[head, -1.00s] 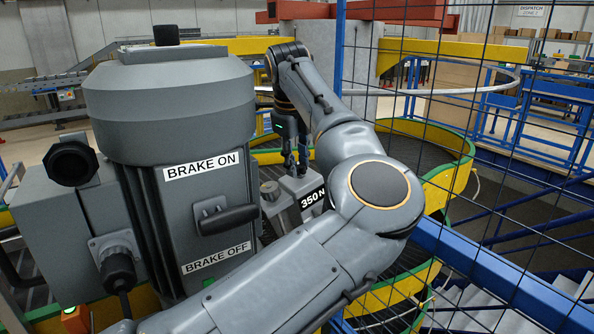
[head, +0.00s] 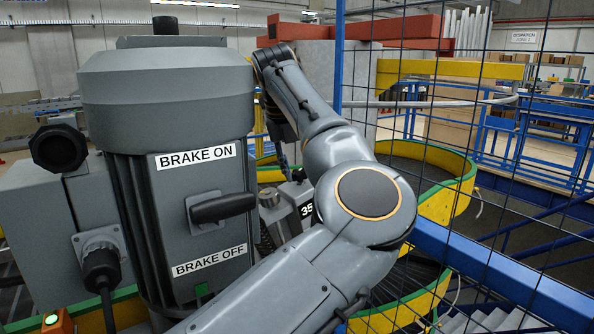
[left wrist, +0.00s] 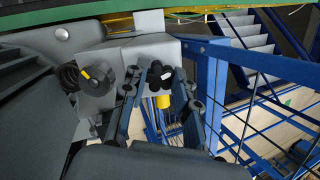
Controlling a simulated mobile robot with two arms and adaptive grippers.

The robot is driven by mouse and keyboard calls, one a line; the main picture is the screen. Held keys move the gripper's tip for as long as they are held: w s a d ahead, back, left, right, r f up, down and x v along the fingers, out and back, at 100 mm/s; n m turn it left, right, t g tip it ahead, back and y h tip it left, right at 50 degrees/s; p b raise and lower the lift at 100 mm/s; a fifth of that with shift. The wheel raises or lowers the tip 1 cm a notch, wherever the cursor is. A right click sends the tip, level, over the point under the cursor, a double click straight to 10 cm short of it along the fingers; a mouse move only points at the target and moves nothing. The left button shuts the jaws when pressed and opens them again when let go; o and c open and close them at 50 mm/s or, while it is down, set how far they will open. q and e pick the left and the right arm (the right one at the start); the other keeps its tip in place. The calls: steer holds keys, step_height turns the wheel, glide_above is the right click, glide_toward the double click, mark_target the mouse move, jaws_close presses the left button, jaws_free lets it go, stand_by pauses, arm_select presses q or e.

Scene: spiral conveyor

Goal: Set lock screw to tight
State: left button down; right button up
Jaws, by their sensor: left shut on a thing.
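In the left wrist view a black lobed knob (left wrist: 158,72), which looks like the lock screw, sits between the fingers of my left gripper (left wrist: 160,82). A yellow part shows just below it. The gripper is shut on this knob; the exact contact is hard to see. In the head view my left arm reaches behind the motor's right side, and its own links hide most of the gripper and the knob. A grey block with a partly covered label (head: 305,209) shows beside the arm. The screw's tight or loose marking is not readable. My right gripper is not in view.
A grey motor housing (head: 166,95) with a brake lever (head: 222,207) stands close on the left. A blue-framed mesh fence (head: 480,258) is close on the right. A round black knob (left wrist: 72,77) sits left of the fingers in the wrist view. Yellow-edged conveyor (head: 455,195) lies behind.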

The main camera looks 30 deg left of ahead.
mark_target(297, 172)
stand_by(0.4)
arm_select(q)
steer(key=c, duration=1)
jaws_free()
step_height(297, 172, up, 10)
